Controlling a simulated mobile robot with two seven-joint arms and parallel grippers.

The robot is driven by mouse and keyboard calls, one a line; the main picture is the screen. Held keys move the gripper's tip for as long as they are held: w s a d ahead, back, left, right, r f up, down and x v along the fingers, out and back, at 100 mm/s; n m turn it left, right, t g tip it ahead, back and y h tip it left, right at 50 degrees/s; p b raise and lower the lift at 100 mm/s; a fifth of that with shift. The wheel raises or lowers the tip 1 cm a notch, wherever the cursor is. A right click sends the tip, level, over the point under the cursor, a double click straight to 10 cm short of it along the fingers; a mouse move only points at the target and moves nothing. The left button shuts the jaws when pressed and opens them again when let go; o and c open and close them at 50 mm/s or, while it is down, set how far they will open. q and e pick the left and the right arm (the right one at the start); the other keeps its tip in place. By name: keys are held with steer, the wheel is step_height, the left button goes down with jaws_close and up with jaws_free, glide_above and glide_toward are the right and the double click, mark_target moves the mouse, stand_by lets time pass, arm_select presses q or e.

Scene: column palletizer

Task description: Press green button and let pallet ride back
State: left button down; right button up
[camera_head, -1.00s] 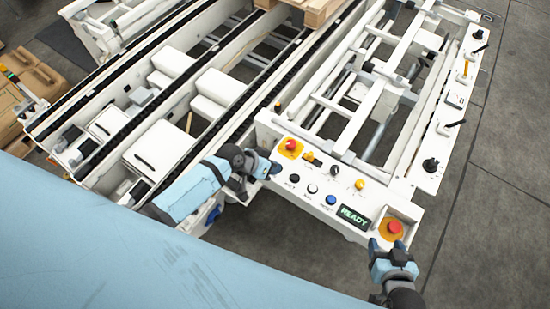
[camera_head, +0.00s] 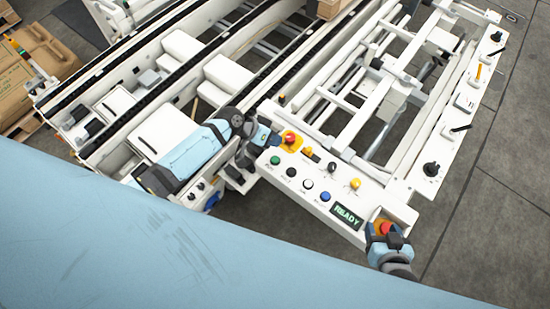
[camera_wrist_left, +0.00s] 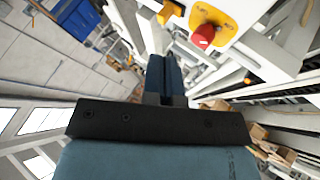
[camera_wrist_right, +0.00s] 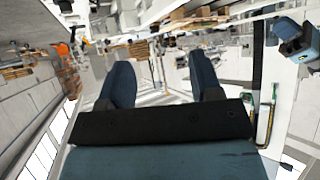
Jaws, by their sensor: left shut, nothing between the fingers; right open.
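The green button (camera_head: 275,160) is at the left end of the white control panel (camera_head: 345,196), in a row with black, white and blue buttons. A lit display (camera_head: 347,217) on the panel reads READY. My left gripper (camera_head: 268,140) is shut and empty, just up and left of the green button, near the left red emergency stop (camera_head: 290,138). That stop also shows in the left wrist view (camera_wrist_left: 204,36), where the green button is not visible. My right gripper (camera_head: 383,230) is open and empty beside the right red emergency stop (camera_head: 386,229), partly covering it.
The conveyor with dark chain rails (camera_head: 190,72) runs up and right beyond my left arm. A wooden pallet edge (camera_head: 328,9) shows at the top. Stacked brown boxes (camera_head: 28,75) stand at the far left. Grey floor (camera_head: 495,215) is clear on the right.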

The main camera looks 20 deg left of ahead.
mark_target(274, 158)
arm_select(q)
step_height(274, 158, down, 8)
steer(key=b, duration=0.6)
steer(key=shift+f, duration=0.35)
stand_by(0.3)
stand_by(0.6)
stand_by(0.6)
